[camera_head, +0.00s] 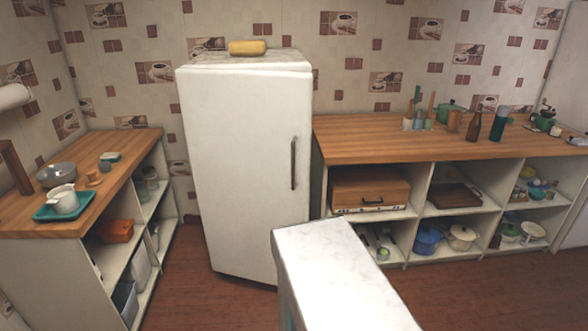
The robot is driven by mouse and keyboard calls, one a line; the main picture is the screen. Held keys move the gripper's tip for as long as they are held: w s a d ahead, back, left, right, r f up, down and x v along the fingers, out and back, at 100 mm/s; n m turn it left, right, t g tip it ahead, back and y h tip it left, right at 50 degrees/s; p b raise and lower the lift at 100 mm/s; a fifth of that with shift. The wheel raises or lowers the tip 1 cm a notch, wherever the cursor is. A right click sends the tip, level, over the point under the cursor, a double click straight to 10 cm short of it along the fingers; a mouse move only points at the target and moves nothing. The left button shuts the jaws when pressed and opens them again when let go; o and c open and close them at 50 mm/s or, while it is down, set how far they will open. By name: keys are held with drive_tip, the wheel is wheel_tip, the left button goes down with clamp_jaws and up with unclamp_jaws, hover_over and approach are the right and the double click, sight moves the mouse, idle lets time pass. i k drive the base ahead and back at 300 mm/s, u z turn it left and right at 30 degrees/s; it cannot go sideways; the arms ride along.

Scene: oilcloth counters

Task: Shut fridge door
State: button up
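The fridge (240,150) is white and upright, standing against the back wall left of the picture's middle. Its front door (235,190) faces me, with a dark vertical handle (294,164) near the right edge. The door looks flush with the body, and I see no clear gap along its edges. The lower right corner of the front is hidden behind a pale block in the foreground. My gripper is not in view.
A pale block with a marbled top (340,275) fills the lower middle; I cannot tell what it belongs to. Wood-topped counters stand left (110,180) and right (360,145) of the fridge. A yellow object (247,47) lies on the fridge. Brown floor (190,275) is clear at left.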

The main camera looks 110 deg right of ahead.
sight(248, 134)
drive_tip(key=z, duration=1.1)
drive_tip(key=i, duration=0.5)
drive_tip(key=z, duration=0.7)
drive_tip(key=i, duration=0.6)
drive_tip(key=u, duration=0.1)
